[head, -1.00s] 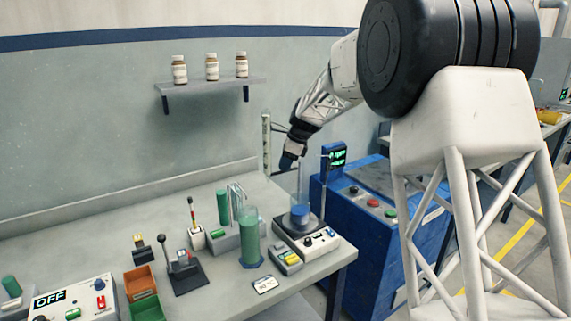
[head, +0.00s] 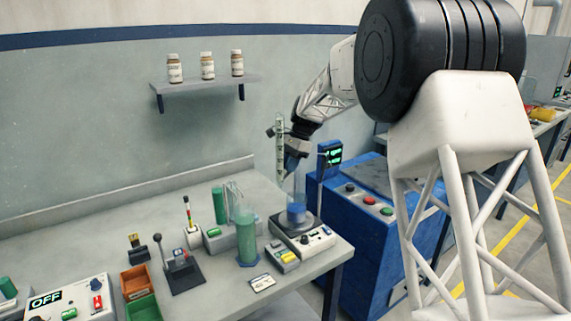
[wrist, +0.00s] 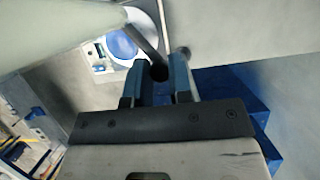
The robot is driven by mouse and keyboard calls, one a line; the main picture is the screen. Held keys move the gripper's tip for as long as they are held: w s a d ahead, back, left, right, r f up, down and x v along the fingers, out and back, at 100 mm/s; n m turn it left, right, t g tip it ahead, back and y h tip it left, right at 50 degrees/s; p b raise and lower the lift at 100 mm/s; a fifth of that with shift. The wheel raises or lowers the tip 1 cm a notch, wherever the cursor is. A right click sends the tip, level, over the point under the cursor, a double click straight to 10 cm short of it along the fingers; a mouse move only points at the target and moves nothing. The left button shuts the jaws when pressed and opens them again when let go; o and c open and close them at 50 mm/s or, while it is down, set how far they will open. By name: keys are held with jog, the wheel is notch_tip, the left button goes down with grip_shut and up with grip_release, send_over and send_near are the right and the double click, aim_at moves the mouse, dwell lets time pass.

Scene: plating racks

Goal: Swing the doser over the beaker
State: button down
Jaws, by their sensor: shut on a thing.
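The doser (head: 281,145) is a tall clear tube with marks, upright behind my gripper in the head view. In the wrist view it is probably the large pale shape (wrist: 60,28) at the upper left. My gripper (head: 292,163) is shut on the doser's dark handle rod (wrist: 147,45), which runs between the blue fingers (wrist: 160,80). The beaker (head: 297,213) holds blue liquid and stands on a stirrer plate (head: 312,240), below my gripper. In the wrist view the beaker (wrist: 122,44) shows from above, partly covered by the doser and rod.
A green-filled cylinder (head: 247,240) stands left of the beaker, with a small button box (head: 283,256) in front. A blue cabinet with a lit display (head: 333,154) stands close on the right. A lever box (head: 182,270) and bins are further left.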

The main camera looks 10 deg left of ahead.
jog(key=shift+d+f+n+g+h, duration=0.1)
jog(key=shift+d+n+g+h, duration=0.15)
jog(key=shift+d+n, duration=0.4)
jog(key=shift+d+f+n+g+h, duration=0.1)
jog(key=shift+d+n+g+h, duration=0.2)
jog(key=shift+n, duration=0.65)
jog(key=c, duration=1)
grip_release()
jog(key=shift+r, duration=0.2)
jog(key=shift+v, duration=3.8)
